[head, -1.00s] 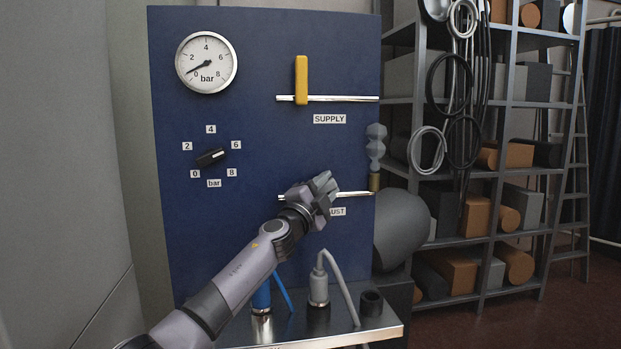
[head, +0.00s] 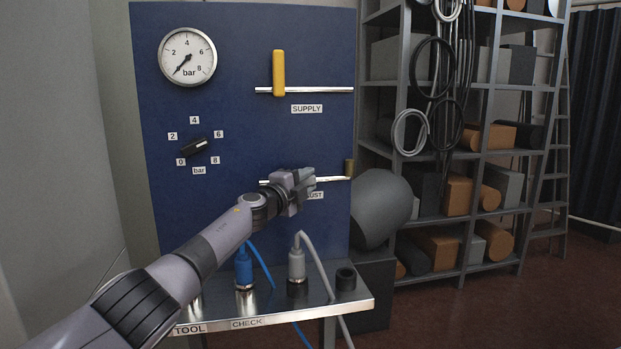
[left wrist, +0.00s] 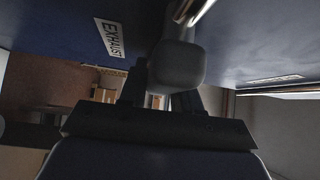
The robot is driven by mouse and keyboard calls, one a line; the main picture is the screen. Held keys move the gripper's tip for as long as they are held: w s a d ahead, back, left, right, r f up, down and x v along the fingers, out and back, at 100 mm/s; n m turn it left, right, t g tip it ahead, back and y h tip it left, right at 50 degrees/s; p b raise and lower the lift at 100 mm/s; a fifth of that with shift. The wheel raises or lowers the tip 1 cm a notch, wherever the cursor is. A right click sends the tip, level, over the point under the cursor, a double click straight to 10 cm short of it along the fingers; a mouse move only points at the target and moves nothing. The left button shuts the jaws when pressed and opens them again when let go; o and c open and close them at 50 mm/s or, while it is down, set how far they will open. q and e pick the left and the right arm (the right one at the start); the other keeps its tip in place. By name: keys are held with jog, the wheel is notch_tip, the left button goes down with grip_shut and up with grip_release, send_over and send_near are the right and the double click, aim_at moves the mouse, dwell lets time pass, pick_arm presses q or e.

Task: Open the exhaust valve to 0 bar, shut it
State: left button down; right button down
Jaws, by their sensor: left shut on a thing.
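My left gripper (head: 304,180) is at the exhaust valve on the lower right of the blue panel. In the left wrist view, it is shut on a grey valve handle (left wrist: 178,66), beside the EXHAUST label (left wrist: 110,38). The gripper hides the handle in the head view, so its angle is hard to tell. The gauge (head: 187,57) needle points down-left, at or very near 0 bar. My right gripper is not in view.
The yellow supply handle (head: 279,72) stands upright across its pipe. A black regulator knob (head: 194,147) is at panel left. A blue connector (head: 244,268) and a grey connector (head: 297,263) stand on the metal shelf (head: 355,308) below. A loaded rack (head: 455,228) is at right.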

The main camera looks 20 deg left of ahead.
pick_arm(q)
jog(key=shift+f, duration=0.15)
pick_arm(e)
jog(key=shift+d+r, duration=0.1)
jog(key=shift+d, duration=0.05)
pick_arm(q)
jog(key=c, duration=0.9)
grip_release()
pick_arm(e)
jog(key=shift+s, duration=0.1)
